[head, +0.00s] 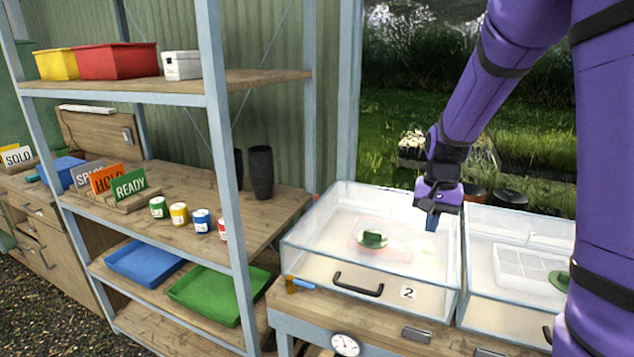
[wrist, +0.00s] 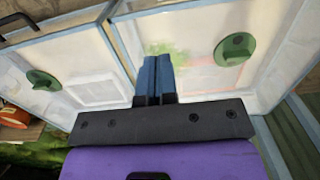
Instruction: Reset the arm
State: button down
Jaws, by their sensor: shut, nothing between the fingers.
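My purple arm reaches in from the right in the head view. My gripper (head: 431,224) points down above the right part of the clear-lidded box marked 2 (head: 318,264). Its blue fingers are together and hold nothing; the wrist view shows them side by side (wrist: 157,66). Whether the fingertips touch the lid cannot be told. A green knob (head: 373,239) sits on the lid, left of my gripper. It also shows at the upper right in the wrist view (wrist: 235,48).
A second clear-lidded box (head: 505,310) with a green knob stands to the right. A metal shelf rack (head: 222,150) stands at left, holding bins, small cans (head: 179,214) and dark cups (head: 261,172). A small blue-handled tool (head: 300,284) lies at the bench's left end.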

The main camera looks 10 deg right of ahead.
jog(key=s+a+r+n+t, duration=0.2)
jog(key=s+a+r+n, duration=0.1)
jog(key=s+r, duration=0.5)
jog(key=s+a+r+n+t, duration=0.3)
jog(key=s+r, duration=0.6)
jog(key=s, duration=0.6)
jog(key=shift+a+r+n, duration=0.15)
jog(key=shift+a+n, duration=0.45)
jog(key=shift+a, duration=0.35)
jog(key=shift+d, duration=0.1)
